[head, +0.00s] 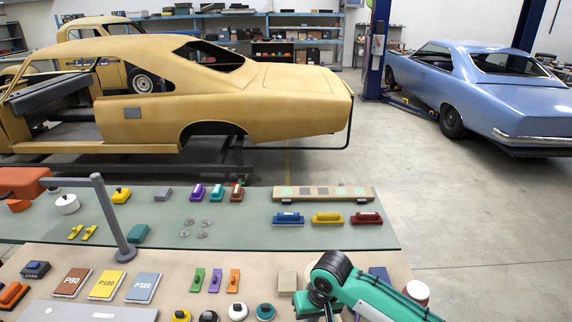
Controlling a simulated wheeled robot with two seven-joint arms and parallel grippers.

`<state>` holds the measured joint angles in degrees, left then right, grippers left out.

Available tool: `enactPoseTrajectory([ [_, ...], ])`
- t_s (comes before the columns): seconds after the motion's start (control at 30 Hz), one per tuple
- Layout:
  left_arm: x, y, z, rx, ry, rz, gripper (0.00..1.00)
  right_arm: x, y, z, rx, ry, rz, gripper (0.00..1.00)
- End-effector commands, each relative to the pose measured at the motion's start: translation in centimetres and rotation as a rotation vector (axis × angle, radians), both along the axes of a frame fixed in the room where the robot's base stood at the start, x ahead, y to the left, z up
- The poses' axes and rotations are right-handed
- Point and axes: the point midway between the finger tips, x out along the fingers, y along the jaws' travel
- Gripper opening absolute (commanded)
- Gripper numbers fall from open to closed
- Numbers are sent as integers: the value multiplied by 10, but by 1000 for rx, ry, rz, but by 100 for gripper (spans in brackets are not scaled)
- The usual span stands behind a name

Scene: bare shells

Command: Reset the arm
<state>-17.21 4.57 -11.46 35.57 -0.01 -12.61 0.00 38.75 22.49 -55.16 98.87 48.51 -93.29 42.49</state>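One of my arms, teal with a black and grey joint, comes in at the bottom right and reaches up to a bend above the front of the workbench (240,262). From the bend a short teal part points down toward the bottom edge. I see no gripper fingers on it. My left arm and its gripper do not show.
Sanding blocks marked P80 (72,283), P180 (107,285) and P320 (143,287) lie at the left front. A grey post (113,220) stands behind them. Blue (288,218), yellow (327,218) and red (366,218) blocks lie beyond my arm. A white-topped tub (416,291) is right of it.

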Motion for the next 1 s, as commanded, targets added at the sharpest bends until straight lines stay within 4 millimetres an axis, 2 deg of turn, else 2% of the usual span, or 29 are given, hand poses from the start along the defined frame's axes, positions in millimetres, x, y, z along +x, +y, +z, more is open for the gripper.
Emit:
enactPoseTrajectory([
  [0.03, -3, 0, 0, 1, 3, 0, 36, -15, 8, -6, 31, -4, 23, 0],
  [0.2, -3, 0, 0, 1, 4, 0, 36, -51, 19, -15, 110, -56, 76, 0],
  [0.33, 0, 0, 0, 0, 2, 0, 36, -75, 19, -18, 153, -100, 89, 0],
  [0.47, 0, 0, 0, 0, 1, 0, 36, -98, 10, -21, 179, -146, 83, 0],
  [0.67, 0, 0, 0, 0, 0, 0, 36, -132, -19, -25, 174, -210, 43, 0],
  [1.0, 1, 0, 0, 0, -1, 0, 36, -197, -98, -29, 38, -272, -50, 0],
])
